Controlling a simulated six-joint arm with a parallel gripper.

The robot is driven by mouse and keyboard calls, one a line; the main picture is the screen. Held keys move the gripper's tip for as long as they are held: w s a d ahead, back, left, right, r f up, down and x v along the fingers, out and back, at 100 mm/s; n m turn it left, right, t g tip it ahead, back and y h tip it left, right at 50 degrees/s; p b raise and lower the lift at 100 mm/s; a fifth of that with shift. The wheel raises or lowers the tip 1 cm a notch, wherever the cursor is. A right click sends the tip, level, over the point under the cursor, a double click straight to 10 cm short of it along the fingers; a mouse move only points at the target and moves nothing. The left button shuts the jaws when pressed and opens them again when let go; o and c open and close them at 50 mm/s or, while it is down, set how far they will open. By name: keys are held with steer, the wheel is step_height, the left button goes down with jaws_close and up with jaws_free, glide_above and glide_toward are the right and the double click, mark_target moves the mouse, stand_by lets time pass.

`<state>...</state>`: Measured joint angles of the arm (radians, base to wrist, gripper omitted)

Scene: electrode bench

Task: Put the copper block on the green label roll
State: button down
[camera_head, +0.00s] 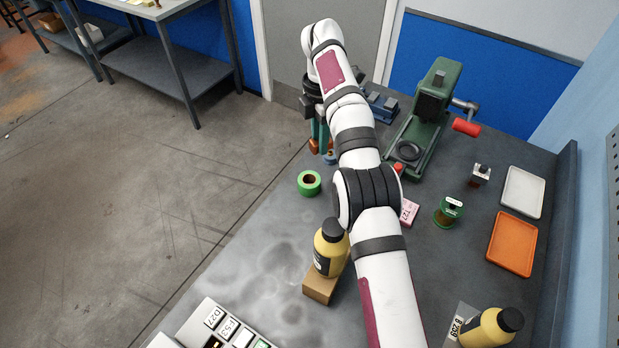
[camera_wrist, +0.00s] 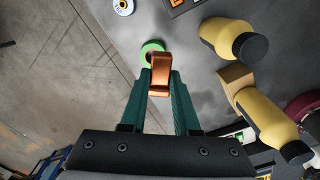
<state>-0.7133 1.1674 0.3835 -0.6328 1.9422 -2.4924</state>
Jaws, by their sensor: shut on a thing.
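The copper block (camera_wrist: 161,68) is held between the green fingers of my gripper (camera_wrist: 160,88) in the wrist view. In the head view my gripper (camera_head: 320,142) is at the far left edge of the bench, with the copper block (camera_head: 314,146) at its fingertips, partly hidden. The green label roll (camera_head: 309,183) lies flat on the bench, with a brown core and an open centre. It is nearer the camera than the block, which is apart from it. In the wrist view the roll (camera_wrist: 150,47) shows behind the block and is partly covered by it.
A blue-cored roll (camera_head: 331,158) lies beside the gripper. A yellow bottle (camera_head: 330,248) and a cardboard box (camera_head: 320,284) stand nearer the camera. A green press (camera_head: 428,115) stands at the back. An orange tray (camera_head: 512,244) and a white tray (camera_head: 523,192) lie at right.

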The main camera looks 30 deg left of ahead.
mark_target(308, 180)
steer(key=f, duration=0.3)
steer(key=s+a+f+n, duration=0.1)
steer(key=f, duration=0.3)
steer(key=a+f+n, duration=0.1)
steer(key=f, duration=0.3)
steer(key=shift+s+a+f, duration=0.15)
steer(key=shift+s+f, duration=0.05)
steer(key=shift+f, duration=0.05)
steer(key=c, duration=0.6)
jaws_free()
steer(key=shift+f, duration=0.1)
